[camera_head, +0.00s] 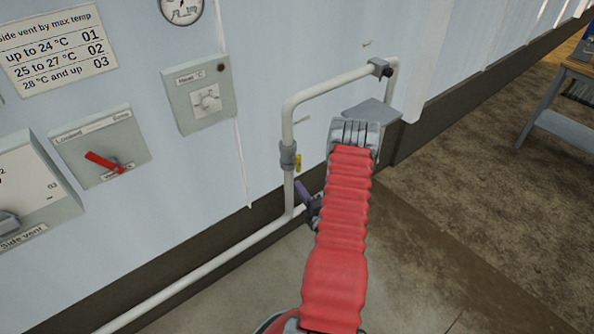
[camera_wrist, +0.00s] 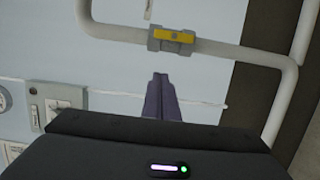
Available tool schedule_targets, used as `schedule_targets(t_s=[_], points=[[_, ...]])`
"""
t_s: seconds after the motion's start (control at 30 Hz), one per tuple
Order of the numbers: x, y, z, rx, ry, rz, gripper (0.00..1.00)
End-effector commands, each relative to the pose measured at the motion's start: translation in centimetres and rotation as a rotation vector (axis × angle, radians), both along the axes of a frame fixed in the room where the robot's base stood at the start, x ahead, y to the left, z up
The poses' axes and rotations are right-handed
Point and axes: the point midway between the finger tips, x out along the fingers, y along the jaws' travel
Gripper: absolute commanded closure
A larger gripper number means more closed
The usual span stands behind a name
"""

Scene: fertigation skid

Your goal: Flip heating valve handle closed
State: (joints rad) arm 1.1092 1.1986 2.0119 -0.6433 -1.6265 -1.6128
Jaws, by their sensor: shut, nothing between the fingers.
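The valve (camera_head: 288,155) is a grey fitting on the vertical run of the white pipe. Its yellow handle (camera_head: 298,163) lies along the pipe. In the wrist view the handle (camera_wrist: 174,36) also lies in line with the pipe, on the grey valve body (camera_wrist: 157,46). My gripper (camera_head: 299,184) has purple fingers and is just below the valve in the head view. In the wrist view its fingertips (camera_wrist: 160,76) are together and empty, pointing toward the handle with a visible gap. My red-sleeved arm hides part of the gripper body and wall in the head view.
The white pipe (camera_head: 335,84) loops over and runs down along the wall base. A heat control box (camera_head: 202,95) and a panel with a red lever (camera_head: 104,162) are on the wall to the left. A blue-grey table (camera_head: 555,122) stands far right; open floor lies between.

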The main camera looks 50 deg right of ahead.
Motion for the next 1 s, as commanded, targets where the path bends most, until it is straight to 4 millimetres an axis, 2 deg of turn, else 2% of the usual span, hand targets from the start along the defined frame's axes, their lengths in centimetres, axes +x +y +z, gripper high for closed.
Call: schedule_targets(t_s=[0.27,0.83,1.0], points=[[1.7,-0.8,0.1,-0.002,-0.001,0.003,1.0],[8.9,-4.4,0.0,0.0,-0.001,0.001,1.0],[8.4,-6.7,0.0,-0.001,0.0,-0.004,1.0]])
